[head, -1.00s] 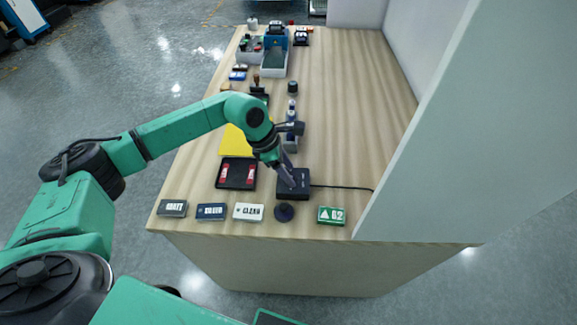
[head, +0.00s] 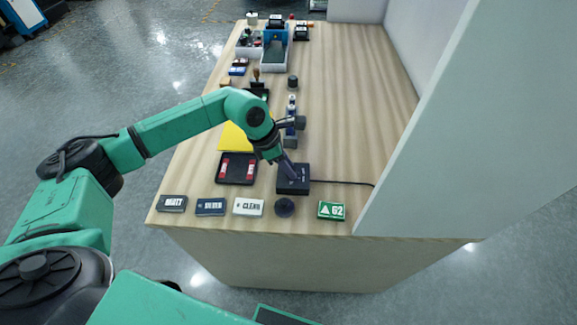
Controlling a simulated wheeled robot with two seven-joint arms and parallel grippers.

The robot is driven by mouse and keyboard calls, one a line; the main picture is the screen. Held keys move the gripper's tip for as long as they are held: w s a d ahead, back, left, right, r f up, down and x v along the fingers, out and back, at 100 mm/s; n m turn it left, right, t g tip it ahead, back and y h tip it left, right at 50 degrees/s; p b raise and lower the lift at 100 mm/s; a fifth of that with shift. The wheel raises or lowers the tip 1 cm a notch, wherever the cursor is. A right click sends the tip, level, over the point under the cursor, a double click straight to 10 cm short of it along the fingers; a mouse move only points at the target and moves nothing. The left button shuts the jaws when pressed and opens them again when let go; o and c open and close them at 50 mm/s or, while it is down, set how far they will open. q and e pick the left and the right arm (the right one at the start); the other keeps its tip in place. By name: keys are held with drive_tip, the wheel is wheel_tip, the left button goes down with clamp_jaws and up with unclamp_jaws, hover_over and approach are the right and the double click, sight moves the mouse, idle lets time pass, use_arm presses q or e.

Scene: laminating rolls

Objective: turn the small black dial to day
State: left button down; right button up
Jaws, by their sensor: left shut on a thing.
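A small black box (head: 301,187) with a cable stands near the table's front edge. My left gripper (head: 291,174) reaches down onto its top from the upper left. Its fingers are shut on the small black dial on top of the box. The fingers hide the dial, and its marks and setting are too small to read. My right gripper is out of view.
Labelled blocks, among them a white one (head: 248,207) and a green one (head: 331,210), line the front edge with a round black piece (head: 284,207). A black tray with red items (head: 237,169) lies left of the box. A grey wall (head: 440,130) bounds the right.

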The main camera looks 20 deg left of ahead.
use_arm(q)
drive_tip(key=n+t+b, duration=0.1)
drive_tip(key=n, duration=0.1)
drive_tip(key=n+y+b, duration=0.1)
drive_tip(key=n+b, duration=0.1)
drive_tip(key=n, duration=0.1)
drive_tip(key=shift+s+d+f+t+b, duration=0.1)
drive_tip(key=shift+d+f+t+b, duration=0.05)
drive_tip(key=shift+t+b, duration=0.2)
drive_tip(key=n+y+b, duration=0.1)
drive_tip(key=n+b, duration=0.1)
drive_tip(key=n+t+y+b, duration=0.1)
drive_tip(key=n+b, duration=0.2)
drive_tip(key=shift+s+d+n, duration=0.1)
drive_tip(key=shift+d+n, duration=0.1)
drive_tip(key=shift+n, duration=0.1)
drive_tip(key=n+y+b, duration=0.1)
drive_tip(key=n+b, duration=0.2)
drive_tip(key=n, duration=0.1)
drive_tip(key=shift+d+y, duration=0.15)
drive_tip(key=shift+y, duration=0.25)
drive_tip(key=shift+d+r+n+g+y+b, duration=0.1)
drive_tip(key=shift+n+g+y+b, duration=0.2)
drive_tip(key=shift+n+b, duration=0.5)
drive_tip(key=shift+r+n+g+y+b, duration=0.1)
drive_tip(key=shift+n+y+b, duration=0.3)
drive_tip(key=shift+n, duration=0.8)
drive_tip(key=c, duration=0.6)
unclamp_jaws()
drive_tip(key=shift+c, duration=0.2)
